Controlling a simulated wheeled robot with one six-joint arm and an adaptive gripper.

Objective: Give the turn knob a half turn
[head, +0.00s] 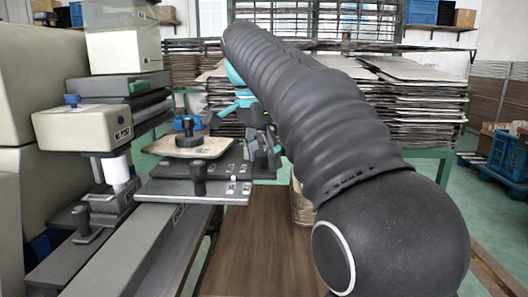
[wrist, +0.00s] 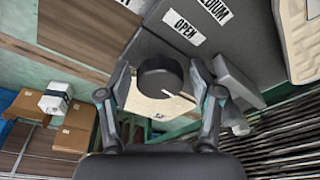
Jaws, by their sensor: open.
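A round dark knob (wrist: 160,77) shows in the wrist view, beside a dark grey panel (wrist: 225,45) with white labels, one reading OPEN. My gripper (wrist: 160,88) is open, with one finger on each side of the knob. There looks to be a gap on both sides; contact cannot be told. In the head view my gripper (head: 264,148) is partly hidden behind my arm, at the right end of the grey tray panels. I cannot make out this knob clearly there. Two upright black knobs, one on the beige plate (head: 188,132) and one on the lower grey panel (head: 198,180), stand to the left.
A beige box unit (head: 82,128) on a stand is at the left. Stacked sheets (head: 420,105) are behind my arm. A brown wooden surface (head: 250,250) lies below the panels. Cardboard boxes (wrist: 75,128) show at the wrist view's left. A blue pallet (head: 506,155) is far right.

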